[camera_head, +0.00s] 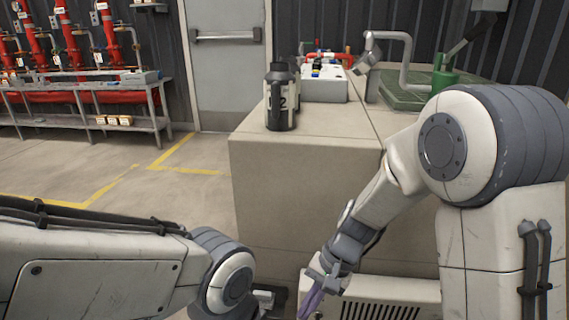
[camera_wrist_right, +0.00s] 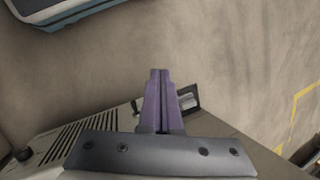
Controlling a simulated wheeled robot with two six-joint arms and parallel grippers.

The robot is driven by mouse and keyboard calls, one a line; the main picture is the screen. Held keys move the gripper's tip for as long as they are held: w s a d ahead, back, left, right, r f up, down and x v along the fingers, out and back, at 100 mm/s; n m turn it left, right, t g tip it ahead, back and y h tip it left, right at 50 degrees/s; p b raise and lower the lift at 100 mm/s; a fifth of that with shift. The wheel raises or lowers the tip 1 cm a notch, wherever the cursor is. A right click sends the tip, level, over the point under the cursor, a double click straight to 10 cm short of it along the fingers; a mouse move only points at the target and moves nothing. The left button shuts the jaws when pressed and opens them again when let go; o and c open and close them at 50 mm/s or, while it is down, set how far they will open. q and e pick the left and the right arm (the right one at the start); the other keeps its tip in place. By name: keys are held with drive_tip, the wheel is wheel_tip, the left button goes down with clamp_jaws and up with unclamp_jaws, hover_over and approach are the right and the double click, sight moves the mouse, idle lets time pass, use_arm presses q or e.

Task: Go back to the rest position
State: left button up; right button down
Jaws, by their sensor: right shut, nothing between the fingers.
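My right gripper (camera_head: 311,301) hangs low in front of the beige counter, with its purple fingers pointing down. In the right wrist view its fingers (camera_wrist_right: 159,72) are pressed together with nothing between them, above the floor and beside my own base. My left arm comes in from the left in the head view. Its wrist bends down at the bottom middle, and its fingers cannot be made out there.
A beige counter (camera_head: 310,190) stands ahead. The left floor is open.

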drive_tip(key=s+r+n+t+h+p, duration=0.1)
drive_tip(key=s+r+n+h, duration=0.1)
drive_tip(key=s+r+n, duration=0.5)
drive_tip(key=s+r+n+t+h+p, duration=0.1)
drive_tip(key=s+r+n+h, duration=0.1)
drive_tip(key=s+r+n, duration=0.5)
wheel_tip(320, 180, up, 35)
drive_tip(key=s+m+p, duration=0.1)
drive_tip(key=p, duration=3.7)
drive_tip(key=shift+s+f+m, duration=0.15)
drive_tip(key=shift+s+m, duration=0.1)
drive_tip(key=shift+m, duration=0.05)
drive_tip(key=shift+d, duration=0.1)
